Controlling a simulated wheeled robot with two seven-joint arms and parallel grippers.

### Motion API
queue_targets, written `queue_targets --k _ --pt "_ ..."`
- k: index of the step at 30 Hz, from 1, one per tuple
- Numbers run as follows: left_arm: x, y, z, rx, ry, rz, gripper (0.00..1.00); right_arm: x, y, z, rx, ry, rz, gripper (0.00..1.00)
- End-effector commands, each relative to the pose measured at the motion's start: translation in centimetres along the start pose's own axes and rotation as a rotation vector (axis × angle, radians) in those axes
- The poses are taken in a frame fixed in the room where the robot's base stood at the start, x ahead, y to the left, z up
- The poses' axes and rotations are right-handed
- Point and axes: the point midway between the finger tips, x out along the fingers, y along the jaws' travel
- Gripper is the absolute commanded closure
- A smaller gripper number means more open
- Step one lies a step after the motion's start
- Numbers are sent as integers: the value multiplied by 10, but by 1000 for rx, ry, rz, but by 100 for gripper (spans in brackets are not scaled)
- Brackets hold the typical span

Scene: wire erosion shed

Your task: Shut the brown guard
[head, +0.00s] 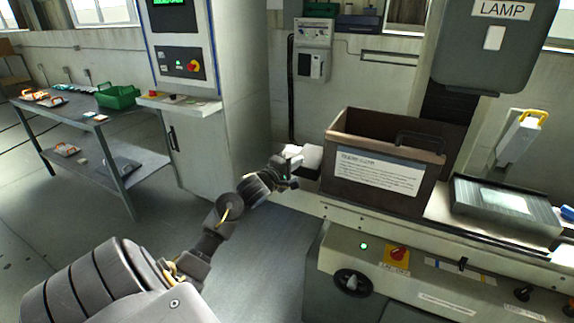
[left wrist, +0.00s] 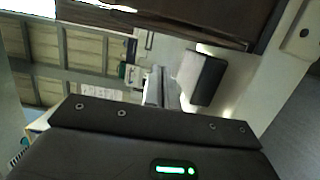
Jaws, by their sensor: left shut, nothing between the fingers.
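The brown guard (head: 370,182) stands on the machine's bed, right of centre in the head view. It is box-like, with a white label on its front face and a dark handle at its upper right. Its top looks open. In the left wrist view, part of the guard (left wrist: 185,22) runs across the top. My left gripper (head: 296,160) is shut and empty, just left of the guard's left end, with a small gap between them. Its narrow fingers (left wrist: 158,88) show in the left wrist view. My right gripper is not seen.
A pale block (head: 311,158) sits behind my left gripper, beside the guard. A grey flat unit (head: 525,222) lies on the bed to the right. The control cabinet (head: 235,100) stands left, and a bench (head: 75,125) with a green bin is farther left.

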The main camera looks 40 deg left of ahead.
Motion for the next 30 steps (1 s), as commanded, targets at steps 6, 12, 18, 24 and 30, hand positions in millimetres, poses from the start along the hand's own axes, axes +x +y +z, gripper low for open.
queue_targets --k 6,12,18,24,30 --pt "45 2 3 0 -3 -1 100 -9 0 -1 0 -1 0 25" --pt "48 2 32 0 -4 0 100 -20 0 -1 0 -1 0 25" --pt "50 0 41 1 -3 -1 100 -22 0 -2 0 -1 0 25" --pt "50 0 41 1 -2 0 100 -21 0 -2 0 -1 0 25" --pt "50 0 35 1 -1 0 100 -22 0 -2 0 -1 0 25"
